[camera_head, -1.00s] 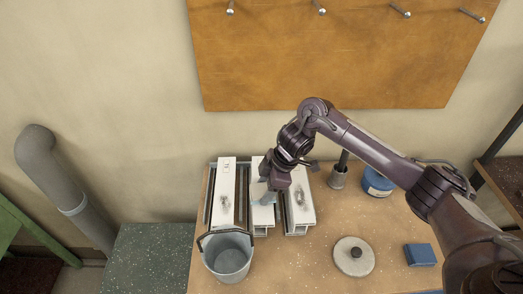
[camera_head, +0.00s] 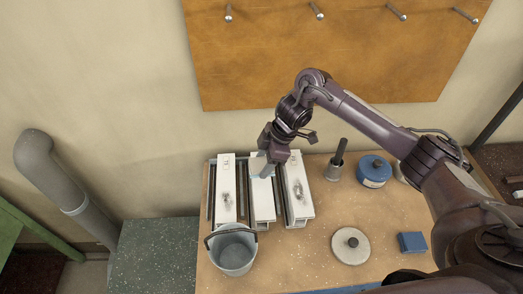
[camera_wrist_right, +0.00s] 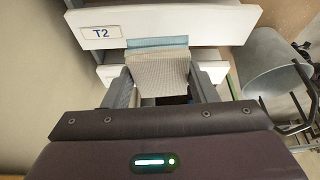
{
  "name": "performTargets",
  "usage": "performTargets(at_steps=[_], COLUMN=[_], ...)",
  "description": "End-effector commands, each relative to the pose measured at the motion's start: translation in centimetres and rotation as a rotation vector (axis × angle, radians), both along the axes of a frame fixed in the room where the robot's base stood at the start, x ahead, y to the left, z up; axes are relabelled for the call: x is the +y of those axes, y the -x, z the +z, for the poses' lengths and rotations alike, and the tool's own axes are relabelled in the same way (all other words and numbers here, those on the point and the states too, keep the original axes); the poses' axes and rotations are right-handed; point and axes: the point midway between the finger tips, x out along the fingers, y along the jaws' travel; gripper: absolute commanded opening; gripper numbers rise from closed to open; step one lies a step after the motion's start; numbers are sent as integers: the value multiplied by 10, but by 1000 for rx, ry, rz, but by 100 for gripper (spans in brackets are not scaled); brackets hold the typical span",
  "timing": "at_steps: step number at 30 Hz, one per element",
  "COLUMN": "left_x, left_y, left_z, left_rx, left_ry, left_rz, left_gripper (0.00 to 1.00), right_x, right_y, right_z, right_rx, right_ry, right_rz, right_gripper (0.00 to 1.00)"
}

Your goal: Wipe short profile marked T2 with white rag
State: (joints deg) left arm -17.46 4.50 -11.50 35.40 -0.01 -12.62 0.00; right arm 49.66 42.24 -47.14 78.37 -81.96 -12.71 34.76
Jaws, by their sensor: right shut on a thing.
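Three short white profiles lie side by side on the bench. The middle one (camera_head: 262,205) lies under my right gripper (camera_head: 266,168) and seems to be the profile marked T2; the wrist view shows that label on a white profile (camera_wrist_right: 215,25). My right gripper (camera_wrist_right: 160,85) is shut on a pale rag (camera_wrist_right: 160,70), whose folded edge looks bluish. The rag lies at the profile's far part and seems to touch it. No dark smudge shows on the bare part of the middle profile. My left gripper is out of view.
The left profile (camera_head: 225,170) and right profile (camera_head: 297,170) carry dark smudges. A grey bucket (camera_head: 234,256) stands before the left profile.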

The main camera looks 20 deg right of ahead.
Motion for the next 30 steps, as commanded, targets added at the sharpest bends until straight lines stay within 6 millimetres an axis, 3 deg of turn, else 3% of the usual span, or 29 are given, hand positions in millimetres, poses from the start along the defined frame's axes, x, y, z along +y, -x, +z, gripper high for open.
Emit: performTargets(at_steps=[3, 8, 25, 30], left_x=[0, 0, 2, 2], left_y=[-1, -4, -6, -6], left_z=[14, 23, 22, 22], left_rx=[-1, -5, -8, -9], left_ry=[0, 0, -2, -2], left_rz=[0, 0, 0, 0], left_gripper=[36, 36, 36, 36], right_x=[-4, -7, -8, -4], right_y=[-1, -1, -1, -3], right_z=[16, 25, 25, 35], right_rx=[0, 0, 0, -5], right_ry=[0, 0, 0, 1], right_rz=[-2, -2, -2, -45], right_gripper=[34, 34, 34, 34])
